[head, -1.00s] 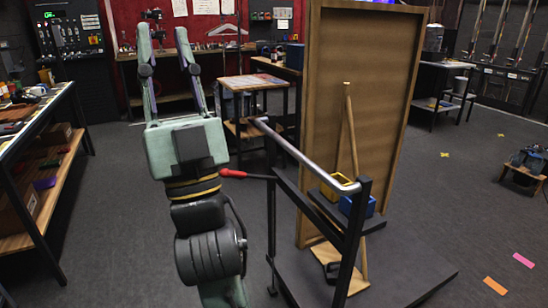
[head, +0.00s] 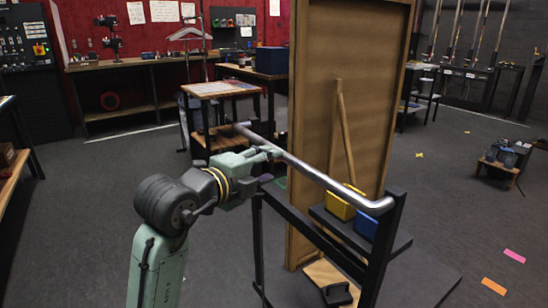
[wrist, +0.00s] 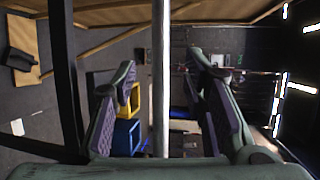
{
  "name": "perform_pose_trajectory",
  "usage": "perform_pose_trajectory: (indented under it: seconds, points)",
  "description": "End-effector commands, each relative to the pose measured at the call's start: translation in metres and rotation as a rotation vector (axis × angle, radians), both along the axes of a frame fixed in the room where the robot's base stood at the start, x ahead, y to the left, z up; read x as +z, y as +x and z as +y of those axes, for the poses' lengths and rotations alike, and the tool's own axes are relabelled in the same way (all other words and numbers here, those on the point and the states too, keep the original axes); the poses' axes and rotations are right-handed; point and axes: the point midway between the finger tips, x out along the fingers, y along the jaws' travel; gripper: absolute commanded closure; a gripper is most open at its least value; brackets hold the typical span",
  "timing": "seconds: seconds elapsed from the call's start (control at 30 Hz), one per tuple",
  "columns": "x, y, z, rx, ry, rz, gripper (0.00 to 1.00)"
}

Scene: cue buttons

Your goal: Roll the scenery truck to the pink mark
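The scenery truck has a tall brown wooden flat (head: 345,115), a dark deck (head: 420,280) and a black frame with a silver push bar (head: 330,182). My gripper (head: 272,153) is at the bar, left of its middle. In the wrist view, the bar (wrist: 160,110) runs lengthwise between the two fingers of my gripper (wrist: 165,72). The fingers stand apart with gaps on both sides of the bar. The pink mark (head: 514,255) lies on the floor at the right, beyond the deck, with clear floor between.
An orange mark (head: 494,286) lies nearer than the pink one. A yellow box (head: 340,206) and a blue box (head: 367,222) sit on the truck's shelf. A low stand (head: 500,165) is at the right. A small table (head: 220,90) and workbench stand behind.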

Motion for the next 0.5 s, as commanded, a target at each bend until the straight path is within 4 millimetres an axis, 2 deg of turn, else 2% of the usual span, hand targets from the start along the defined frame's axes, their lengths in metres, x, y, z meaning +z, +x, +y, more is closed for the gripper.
perform_pose_trajectory:
  seconds: [0.3, 0.5]
  points:
    - [-0.009, 0.051, -0.031, 0.000, -0.003, 0.001, 0.60]
    - [-0.013, 0.071, -0.042, 0.002, -0.003, 0.000, 0.60]
